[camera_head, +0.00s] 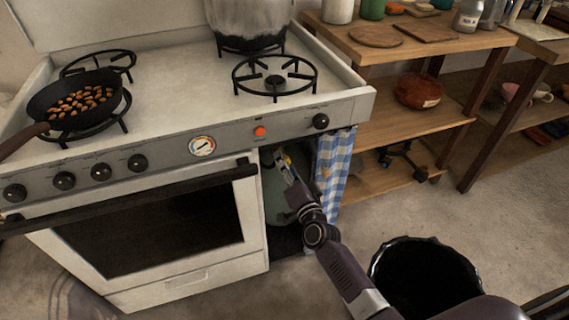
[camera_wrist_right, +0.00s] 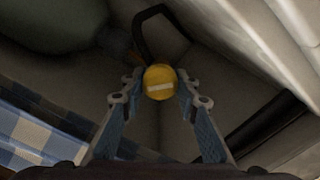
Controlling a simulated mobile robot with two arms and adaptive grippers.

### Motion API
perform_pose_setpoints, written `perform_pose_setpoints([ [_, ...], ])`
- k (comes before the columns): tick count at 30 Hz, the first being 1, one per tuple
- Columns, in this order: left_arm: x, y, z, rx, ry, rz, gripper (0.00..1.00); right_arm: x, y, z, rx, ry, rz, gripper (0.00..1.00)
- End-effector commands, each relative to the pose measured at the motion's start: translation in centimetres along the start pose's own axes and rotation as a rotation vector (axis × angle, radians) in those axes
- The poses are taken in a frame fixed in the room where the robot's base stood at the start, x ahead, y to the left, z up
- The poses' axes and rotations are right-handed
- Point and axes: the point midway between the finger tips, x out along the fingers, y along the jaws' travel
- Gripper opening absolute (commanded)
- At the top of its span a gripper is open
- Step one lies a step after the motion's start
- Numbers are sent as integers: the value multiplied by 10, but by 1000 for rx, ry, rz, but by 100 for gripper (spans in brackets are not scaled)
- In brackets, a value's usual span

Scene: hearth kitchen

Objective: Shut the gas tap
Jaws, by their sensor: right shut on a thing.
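The gas tap shows as a round yellow knob (camera_wrist_right: 159,82) with a pale bar across its face in the right wrist view. My right gripper (camera_wrist_right: 158,95) has one finger on each side of the knob and is shut on it. In the head view my right gripper (camera_head: 286,168) reaches into the open compartment beside the oven. A green gas bottle (camera_head: 275,196) stands in there, partly hidden by my arm. It also shows at the upper left of the right wrist view (camera_wrist_right: 55,22). My left gripper is not in view.
A blue checked curtain (camera_head: 334,165) hangs at the compartment's right side. The oven door (camera_head: 150,225) is shut, left of the compartment. A pan of nuts (camera_head: 78,100) and a large pot (camera_head: 248,18) stand on the stove. A black bin (camera_head: 425,275) stands on the floor near my arm.

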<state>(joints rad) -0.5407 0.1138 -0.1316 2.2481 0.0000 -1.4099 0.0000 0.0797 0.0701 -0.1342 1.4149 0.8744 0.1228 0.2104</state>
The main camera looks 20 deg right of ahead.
Motion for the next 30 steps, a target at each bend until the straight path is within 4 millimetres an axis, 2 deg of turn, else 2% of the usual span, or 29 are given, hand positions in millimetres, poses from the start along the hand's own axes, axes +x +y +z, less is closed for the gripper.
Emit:
perform_pose_setpoints([
  [8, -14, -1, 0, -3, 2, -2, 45, 0, 2, 1, 264, 0, 1, 4],
  [15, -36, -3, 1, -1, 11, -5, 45, 0, 3, 1, 486, 0, 1, 4],
  [23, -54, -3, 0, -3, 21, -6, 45, 0, 3, 1, 683, 1, 1, 4],
  [30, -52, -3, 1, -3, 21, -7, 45, 0, 3, 1, 796, 0, 1, 4],
])
